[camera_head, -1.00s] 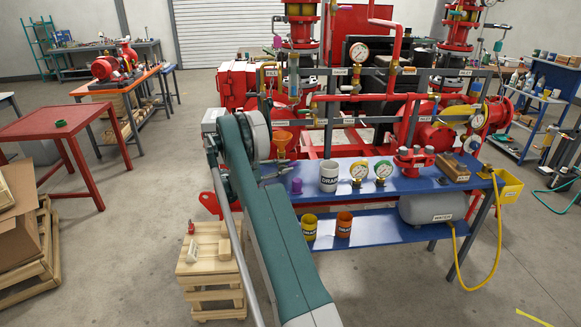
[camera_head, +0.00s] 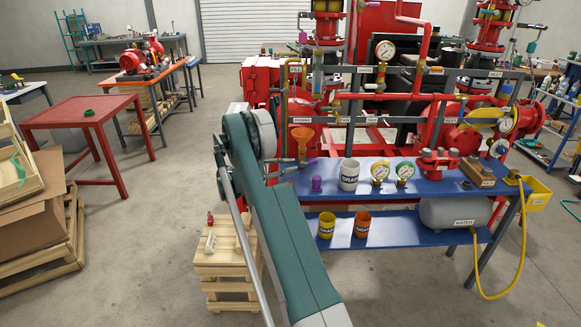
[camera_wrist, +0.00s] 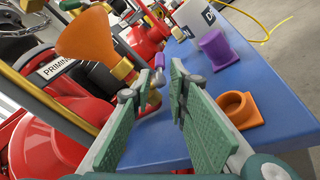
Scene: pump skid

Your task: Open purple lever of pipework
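In the wrist view a small purple handle (camera_wrist: 159,62) shows at the gap between the fingertips, beside the pipework. Whether the fingers touch it I cannot tell. My gripper (camera_wrist: 160,82) is open, its two green-padded fingers apart with nothing clearly held between them. In the head view my gripper (camera_head: 297,163) is small, just below the orange funnel (camera_head: 302,133) at the red pipework (camera_head: 395,97). The handle near the fingers cannot be made out there. Another purple part (camera_head: 303,38) hangs on the upper pipework, left of the red column.
The blue bench (camera_head: 415,187) carries a purple cup (camera_head: 316,183), a white mug (camera_head: 348,174), and gauges. An orange ring-shaped part (camera_wrist: 240,110) lies close to my right finger. The funnel (camera_wrist: 88,45) and a PRIMING label (camera_wrist: 56,69) are close on the left.

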